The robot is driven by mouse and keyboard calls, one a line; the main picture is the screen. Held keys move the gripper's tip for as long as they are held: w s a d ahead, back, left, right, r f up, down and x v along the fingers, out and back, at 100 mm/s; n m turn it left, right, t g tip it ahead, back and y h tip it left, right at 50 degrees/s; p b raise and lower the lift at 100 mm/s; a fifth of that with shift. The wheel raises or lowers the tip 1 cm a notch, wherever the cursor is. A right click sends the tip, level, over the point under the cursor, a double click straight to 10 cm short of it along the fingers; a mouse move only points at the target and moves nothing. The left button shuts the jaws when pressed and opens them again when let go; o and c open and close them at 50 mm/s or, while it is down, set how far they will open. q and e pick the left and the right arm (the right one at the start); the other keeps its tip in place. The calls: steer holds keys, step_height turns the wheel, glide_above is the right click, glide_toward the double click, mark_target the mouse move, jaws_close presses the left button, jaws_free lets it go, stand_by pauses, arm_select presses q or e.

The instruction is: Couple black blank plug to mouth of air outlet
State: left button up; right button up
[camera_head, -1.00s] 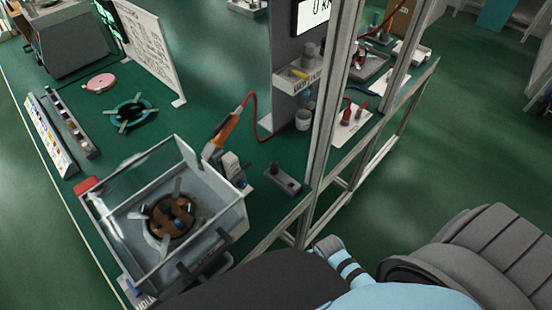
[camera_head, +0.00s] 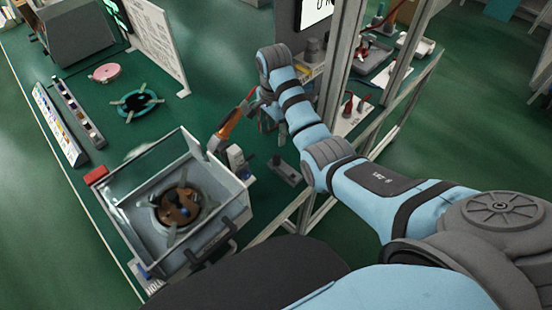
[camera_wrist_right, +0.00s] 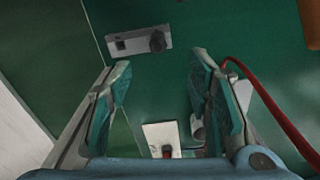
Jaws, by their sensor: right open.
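My right gripper (camera_head: 269,122) hangs over the green bench near the upright post, partly hidden by its wrist. In the right wrist view its two fingers (camera_wrist_right: 162,65) are apart with nothing between them. A small grey block (camera_head: 286,170) lies on the bench near its front edge. In the wrist view the block (camera_wrist_right: 122,42) has a dark square recess and a round black piece (camera_wrist_right: 157,40), which may be the black blank plug. The block lies beyond the fingertips, untouched. I cannot tell which part is the air outlet. My left gripper is out of view.
An open clear-walled box (camera_head: 205,248) stands left of the block. An orange-handled tool (camera_head: 229,124) stands behind it. Frame posts (camera_head: 334,75) stand close.

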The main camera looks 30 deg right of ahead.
mark_target(277, 154)
steer(key=shift+m, duration=0.4)
steer(key=f+b, duration=0.1)
steer(key=f, duration=0.3)
steer(key=f+b, duration=0.1)
steer(key=f, duration=0.3)
steer(key=f+b, duration=0.1)
steer(key=f, duration=0.4)
steer(key=shift+s+d+f, duration=0.1)
steer(key=shift+s+d, duration=0.05)
steer(key=shift+d, duration=0.2)
jaws_close()
